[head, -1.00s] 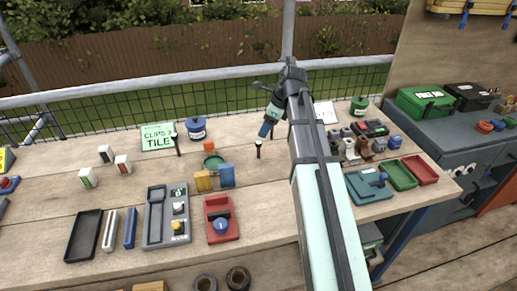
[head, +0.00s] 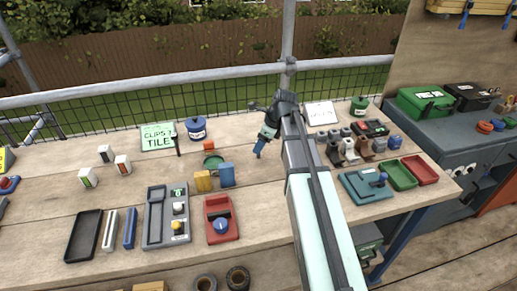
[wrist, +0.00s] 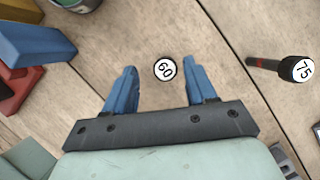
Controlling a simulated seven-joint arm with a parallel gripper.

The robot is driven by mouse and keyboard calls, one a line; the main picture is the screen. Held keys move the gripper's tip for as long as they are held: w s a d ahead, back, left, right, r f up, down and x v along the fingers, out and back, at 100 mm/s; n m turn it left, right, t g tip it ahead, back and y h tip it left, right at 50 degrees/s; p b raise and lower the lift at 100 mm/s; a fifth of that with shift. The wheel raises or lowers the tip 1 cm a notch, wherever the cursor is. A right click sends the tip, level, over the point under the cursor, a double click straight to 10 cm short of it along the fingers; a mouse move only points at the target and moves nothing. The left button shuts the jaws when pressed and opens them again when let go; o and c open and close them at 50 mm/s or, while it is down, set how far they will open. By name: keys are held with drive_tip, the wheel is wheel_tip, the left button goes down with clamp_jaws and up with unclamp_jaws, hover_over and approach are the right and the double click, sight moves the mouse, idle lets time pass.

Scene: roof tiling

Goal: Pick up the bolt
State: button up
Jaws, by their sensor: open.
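A bolt with a round white head marked 60 (wrist: 165,69) stands in the gap between my fingertips in the wrist view, seen from above. A second dark bolt marked 75 (wrist: 302,69) stands to the right of my fingers. My gripper (wrist: 163,85) has blue fingers, spread apart on either side of the 60 bolt, with nothing clamped. In the head view my gripper (head: 260,151) is low over the bench and hides the 60 bolt. Another dark bolt (head: 177,146) stands by the green clips sign. How far the fingers reach down is hard to tell.
A blue block (head: 227,174), yellow block (head: 203,181) and green tin (head: 212,162) stand left of my gripper. Bare bench planks (head: 262,190) lie in front.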

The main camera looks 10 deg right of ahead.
sight(257, 157)
drive_tip(key=shift+w+x, duration=0.15)
drive_tip(key=shift+x, duration=1.1)
drive_tip(key=shift+w+x, duration=0.15)
drive_tip(key=shift+x, duration=1.15)
drive_tip(key=shift+d, duration=0.25)
drive_tip(key=shift+c, duration=0.4)
clamp_jaws()
drive_tip(key=shift+r, duration=0.1)
